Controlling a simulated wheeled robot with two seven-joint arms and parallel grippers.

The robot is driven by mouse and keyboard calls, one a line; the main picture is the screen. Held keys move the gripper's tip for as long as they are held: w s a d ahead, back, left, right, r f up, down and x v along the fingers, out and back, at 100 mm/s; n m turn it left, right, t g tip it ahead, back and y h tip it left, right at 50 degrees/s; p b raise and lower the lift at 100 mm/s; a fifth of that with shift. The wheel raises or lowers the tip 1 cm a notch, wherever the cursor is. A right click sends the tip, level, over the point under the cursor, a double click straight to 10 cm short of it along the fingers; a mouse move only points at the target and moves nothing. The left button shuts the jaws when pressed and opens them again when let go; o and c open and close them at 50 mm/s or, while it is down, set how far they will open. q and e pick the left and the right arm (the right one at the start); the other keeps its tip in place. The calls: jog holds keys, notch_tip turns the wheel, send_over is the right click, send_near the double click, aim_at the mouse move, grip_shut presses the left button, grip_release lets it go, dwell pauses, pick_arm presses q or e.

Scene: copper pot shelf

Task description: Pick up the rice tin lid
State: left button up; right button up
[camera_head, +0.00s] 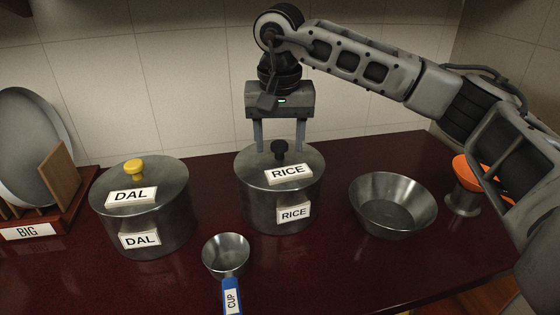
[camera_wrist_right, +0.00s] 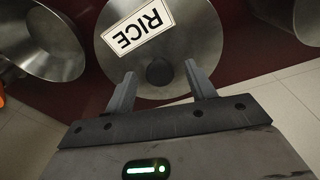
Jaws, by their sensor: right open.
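The rice tin (camera_head: 262,205) is a steel pot with a RICE label, standing upright on the dark red counter. Its lid (camera_head: 254,172) is on it, with a RICE label and a black knob (camera_head: 279,149). My right gripper (camera_head: 280,150) is open above the lid, fingers pointing down, one on each side of the knob in the head view. In the right wrist view the lid (camera_wrist_right: 190,65) lies beyond the fingers, and the knob (camera_wrist_right: 159,72) shows between the fingertips (camera_wrist_right: 161,82). I cannot tell whether the fingers touch the lid. My left gripper is not in view.
A DAL tin (camera_head: 165,225) with a yellow knob stands left. A measuring cup (camera_head: 227,257) with a blue handle lies in front. A steel bowl (camera_head: 393,205) and an orange-topped metal object (camera_head: 463,201) stand right. A rack (camera_head: 62,220) labelled BIG holds plates at far left.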

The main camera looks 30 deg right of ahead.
aim_at(279, 142)
grip_shut()
jog(key=shift+r, duration=0.2)
jog(key=shift+r, duration=0.3)
notch_tip(279, 142, up, 2)
jog(key=shift+r, duration=0.1)
jog(key=s+a+r, duration=0.7)
jog(key=s+r, duration=0.3)
jog(key=s, duration=0.2)
